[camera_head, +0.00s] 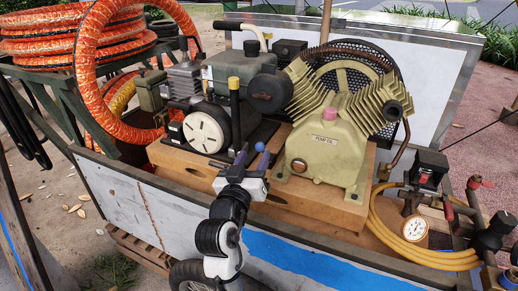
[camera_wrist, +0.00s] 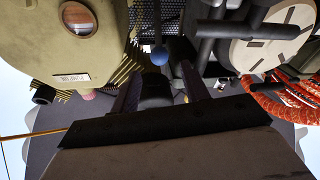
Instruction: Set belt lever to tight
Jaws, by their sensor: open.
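A lever with a blue ball knob (camera_head: 260,147) stands between the engine and the pump. I take it as the belt lever, though no label for it is readable. Its knob (camera_wrist: 160,56) and thin dark rod also show in the wrist view. My gripper (camera_head: 252,157) is at the lever, in front of the wooden base. In the wrist view its two dark fingers (camera_wrist: 163,86) are apart, and the knob shows between them near the tips. I see no clear contact, and the lever's foot is hidden.
The green-beige pump (camera_head: 328,150) stands right of my gripper. The engine with a white round cover (camera_head: 206,132) stands left. A yellow hose (camera_head: 385,225) and gauge (camera_head: 414,229) lie at right. The cart's blue-striped side (camera_head: 300,262) is in front.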

